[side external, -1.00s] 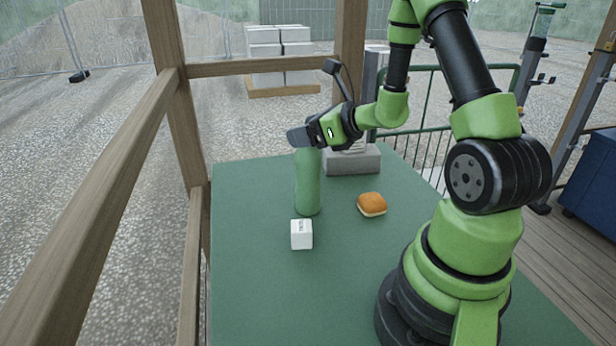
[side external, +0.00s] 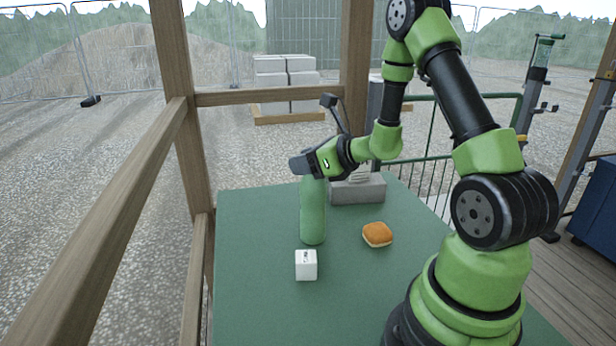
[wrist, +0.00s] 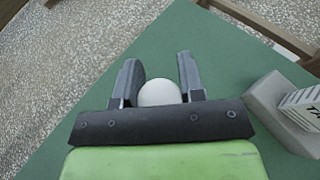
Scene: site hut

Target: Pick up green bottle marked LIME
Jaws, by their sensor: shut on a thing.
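The green bottle (side external: 313,212) stands upright on the green table in the side view, behind the white cube. I see no LIME mark on the side that shows. My gripper (side external: 303,166) reaches in from the right and is shut on the bottle's top. In the wrist view, the bottle's round white top (wrist: 159,93) sits between the two fingers of my gripper (wrist: 158,75). The fingers hide the bottle's neck in the side view. I cannot tell whether its base touches the table.
A white cube (side external: 306,265) with small print lies just in front of the bottle. A bun (side external: 377,234) lies to its right. A grey block (side external: 358,190) stands behind, also in the wrist view (wrist: 285,108). The table's (side external: 250,300) front left is clear. Wooden rails edge the left.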

